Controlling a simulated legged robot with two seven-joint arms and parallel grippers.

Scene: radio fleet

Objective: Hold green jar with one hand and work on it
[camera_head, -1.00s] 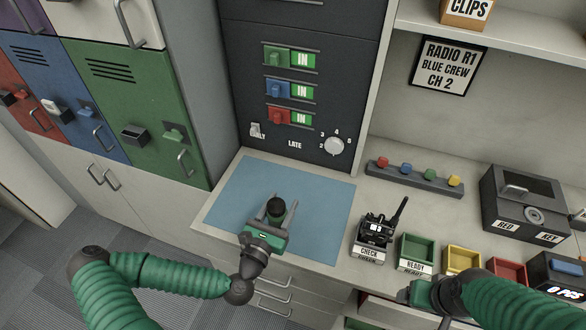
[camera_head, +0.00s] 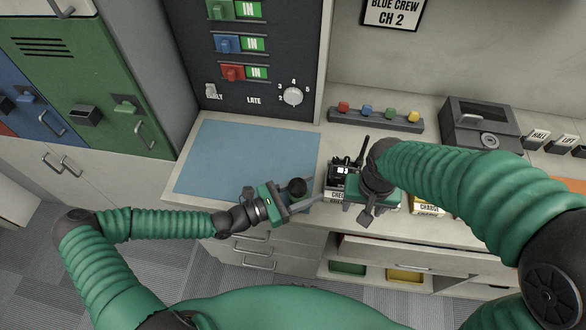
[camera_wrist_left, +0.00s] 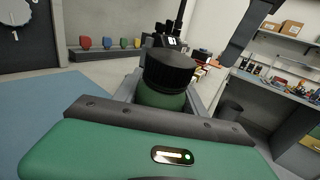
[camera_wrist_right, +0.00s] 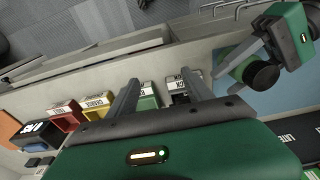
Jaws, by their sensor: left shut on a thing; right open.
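The green jar, with a black lid (camera_head: 297,187), is held in my left gripper (camera_head: 302,202) at the front right corner of the blue mat. In the left wrist view its green body (camera_wrist_left: 160,97) stands between the two fingers, lid up. The right wrist view also shows the jar's lid (camera_wrist_right: 262,75) at the upper right, with the left fingers around the body. My right gripper (camera_wrist_right: 160,88) is open and empty, with its fingers apart from the jar. In the head view its body (camera_head: 372,192) is right of the jar, and its fingers are mostly hidden.
The blue mat (camera_head: 245,155) is bare. A black radio (camera_head: 341,176) stands between the grippers at the back. Labelled trays, including a yellow one (camera_head: 427,208), are partly behind my right arm. A rack of coloured knobs (camera_head: 375,120) and a grey box (camera_head: 482,125) stand behind.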

